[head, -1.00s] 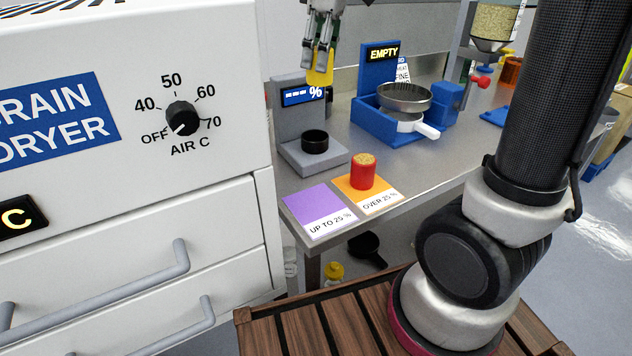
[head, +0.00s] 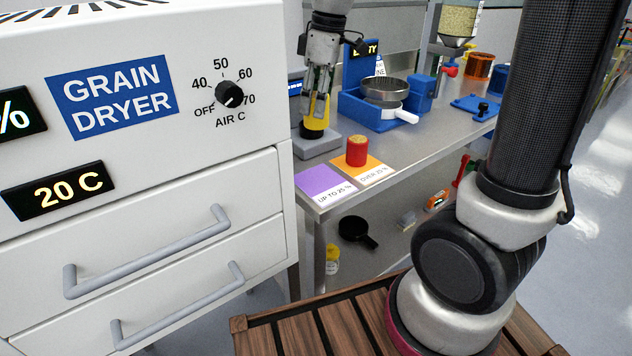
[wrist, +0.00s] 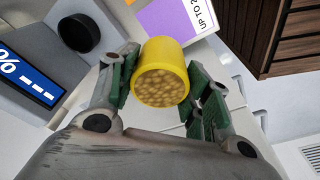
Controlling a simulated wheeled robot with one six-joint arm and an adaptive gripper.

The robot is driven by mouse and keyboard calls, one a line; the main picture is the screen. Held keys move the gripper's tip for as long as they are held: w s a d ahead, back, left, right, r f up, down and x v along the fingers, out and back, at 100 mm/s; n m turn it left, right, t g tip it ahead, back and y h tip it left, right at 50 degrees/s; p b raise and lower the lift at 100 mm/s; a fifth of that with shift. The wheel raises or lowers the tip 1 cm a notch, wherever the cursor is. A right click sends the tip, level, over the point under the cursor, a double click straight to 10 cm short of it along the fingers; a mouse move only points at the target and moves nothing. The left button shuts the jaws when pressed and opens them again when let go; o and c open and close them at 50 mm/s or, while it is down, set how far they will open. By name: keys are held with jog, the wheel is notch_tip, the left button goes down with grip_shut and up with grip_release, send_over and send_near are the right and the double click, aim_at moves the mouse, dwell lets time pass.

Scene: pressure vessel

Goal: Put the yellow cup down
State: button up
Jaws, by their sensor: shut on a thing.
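The yellow cup (head: 316,115) is between the fingers of my gripper (head: 319,100), which is shut on it. In the wrist view the yellow cup (wrist: 165,52) is full of tan grains, with a green-padded finger of my gripper (wrist: 163,88) on each side. In the head view the cup appears just above the black round well (head: 313,131) of the grey meter (head: 318,146). In the wrist view that well (wrist: 79,32) lies to the left of the cup, apart from it. I cannot tell the exact height of the cup.
A purple card (head: 318,180) marked "UP TO 25 %" lies on the steel bench (head: 430,150). A red cup of grain (head: 357,152) stands on the orange card (head: 376,172). A blue stand with a sieve (head: 384,92) is behind. The grain dryer (head: 190,150) is at left.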

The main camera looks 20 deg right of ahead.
send_over(317, 179)
notch_tip(317, 179, down, 10)
jog(key=shift+n, duration=0.3)
jog(key=shift+f, duration=2)
jog(key=shift+f, duration=0.1)
jog(key=o, duration=1.2)
jog(key=shift+c, duration=0.2)
